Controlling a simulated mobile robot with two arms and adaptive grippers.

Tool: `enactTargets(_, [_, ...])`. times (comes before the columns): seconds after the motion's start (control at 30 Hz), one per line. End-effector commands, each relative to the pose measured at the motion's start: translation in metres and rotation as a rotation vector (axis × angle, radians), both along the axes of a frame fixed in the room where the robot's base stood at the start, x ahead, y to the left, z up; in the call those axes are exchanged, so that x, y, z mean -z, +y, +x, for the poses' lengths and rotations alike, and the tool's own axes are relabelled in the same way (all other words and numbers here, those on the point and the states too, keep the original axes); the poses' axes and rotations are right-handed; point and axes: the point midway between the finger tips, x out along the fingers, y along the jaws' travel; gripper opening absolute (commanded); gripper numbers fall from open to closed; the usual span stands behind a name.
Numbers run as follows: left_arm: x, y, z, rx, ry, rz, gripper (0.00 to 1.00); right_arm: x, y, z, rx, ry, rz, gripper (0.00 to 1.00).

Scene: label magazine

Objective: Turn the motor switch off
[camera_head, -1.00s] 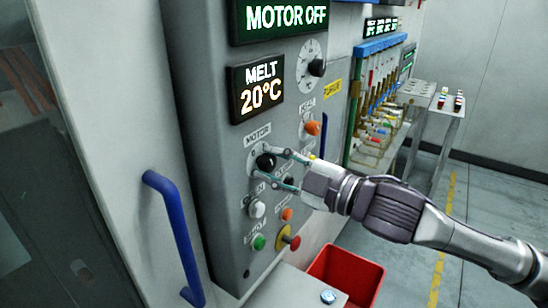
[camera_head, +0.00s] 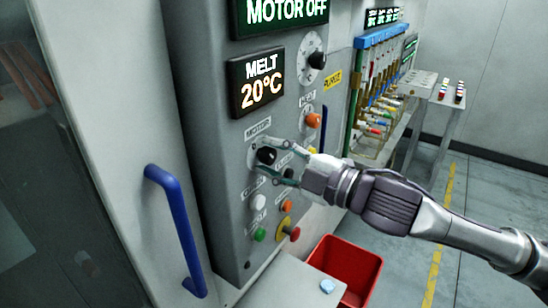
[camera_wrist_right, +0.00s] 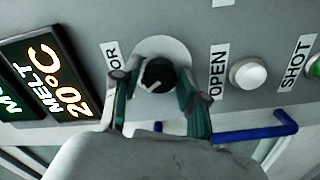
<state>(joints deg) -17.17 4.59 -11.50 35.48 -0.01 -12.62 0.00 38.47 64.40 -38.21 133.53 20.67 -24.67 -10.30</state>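The motor switch is a black round knob (camera_head: 266,155) on the grey panel under a "MOTOR" label. It also shows in the right wrist view (camera_wrist_right: 158,75), on a pale round plate. The display (camera_head: 287,12) above reads "MOTOR OFF" in white on green. My right gripper (camera_head: 268,168) is at the panel, its fingers spread to either side of the knob. In the right wrist view its fingers (camera_wrist_right: 158,86) flank the knob, with small gaps visible; I cannot tell whether either touches it. My left gripper is not in view.
Below the switch are a white button (camera_head: 258,203), a green button (camera_head: 260,234) and a red knob on yellow (camera_head: 290,233). An orange knob (camera_head: 313,120) is to the right. A blue handle (camera_head: 178,230) juts out at left. A red bin (camera_head: 348,268) stands below.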

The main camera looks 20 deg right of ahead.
Motion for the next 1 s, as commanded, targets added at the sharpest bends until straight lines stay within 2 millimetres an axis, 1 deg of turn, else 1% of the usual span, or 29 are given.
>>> enactTargets(0.03, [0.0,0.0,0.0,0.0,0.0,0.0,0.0,0.0,0.0,0.0,0.0,0.0,0.0,0.56])
enactTargets(0.07, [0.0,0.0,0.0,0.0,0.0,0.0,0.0,0.0,0.0,0.0,0.0,0.001,0.001,0.6])
enactTargets(0.33, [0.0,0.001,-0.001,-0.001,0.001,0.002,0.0,0.0,0.0,0.0,0.0,0.001,0.002,0.6])
enactTargets(0.47, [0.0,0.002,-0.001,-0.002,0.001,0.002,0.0,0.001,-0.004,-0.004,0.001,0.002,0.0,0.6])
enactTargets(0.8, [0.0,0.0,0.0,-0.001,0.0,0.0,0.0,0.004,-0.028,-0.035,0.004,0.007,-0.002,0.6])
enactTargets(0.87, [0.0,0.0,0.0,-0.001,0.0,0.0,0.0,0.004,-0.031,-0.041,0.0,0.005,-0.004,0.6])
enactTargets(1.0, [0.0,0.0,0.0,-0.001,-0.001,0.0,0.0,0.004,-0.038,-0.046,0.007,0.005,0.004,0.6])
